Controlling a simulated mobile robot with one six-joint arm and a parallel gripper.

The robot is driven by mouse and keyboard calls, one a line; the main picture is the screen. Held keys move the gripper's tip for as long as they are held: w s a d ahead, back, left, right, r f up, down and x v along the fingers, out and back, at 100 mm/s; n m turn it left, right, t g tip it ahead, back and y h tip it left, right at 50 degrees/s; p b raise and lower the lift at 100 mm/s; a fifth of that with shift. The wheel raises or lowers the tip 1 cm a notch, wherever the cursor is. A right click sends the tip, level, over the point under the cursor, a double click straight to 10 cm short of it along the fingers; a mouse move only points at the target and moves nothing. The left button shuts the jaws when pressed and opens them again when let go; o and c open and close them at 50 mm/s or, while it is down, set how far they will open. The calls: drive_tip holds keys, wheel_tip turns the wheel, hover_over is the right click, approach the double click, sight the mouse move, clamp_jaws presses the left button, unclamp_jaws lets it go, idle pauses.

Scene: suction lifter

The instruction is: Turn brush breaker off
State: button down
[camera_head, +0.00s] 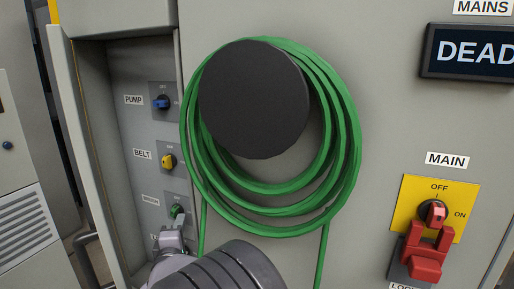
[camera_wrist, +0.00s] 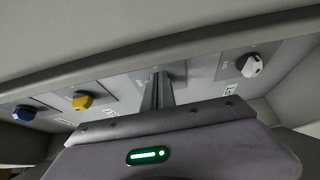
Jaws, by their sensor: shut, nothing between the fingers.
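The breaker under the one labelled BELT has a green knob (camera_head: 177,210) on a grey plate, in the recess at the left of the head view. Its label (camera_head: 150,199) is too small to read surely; by its place it may be the brush breaker. My gripper (camera_head: 180,219) is shut and empty, with its fingertips at the knob's lower side. I cannot tell whether they touch it. In the wrist view the shut fingers (camera_wrist: 160,85) reach toward this plate and hide its knob, so its setting cannot be read.
The blue PUMP knob (camera_head: 162,104) and yellow BELT knob (camera_head: 168,161) are above. The wrist view shows a white knob (camera_wrist: 250,65) on the other side. A green hose coil (camera_head: 345,150) hangs close right of the recess. The red MAIN handle (camera_head: 425,262) and DEAD display (camera_head: 470,53) are far right.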

drive_tip(key=shift+w+a, duration=0.15)
drive_tip(key=shift+a, duration=0.2)
drive_tip(key=shift+d, duration=0.15)
idle(0.4)
drive_tip(key=s+a, duration=0.1)
drive_tip(key=s, duration=0.5)
drive_tip(key=shift+a, duration=0.4)
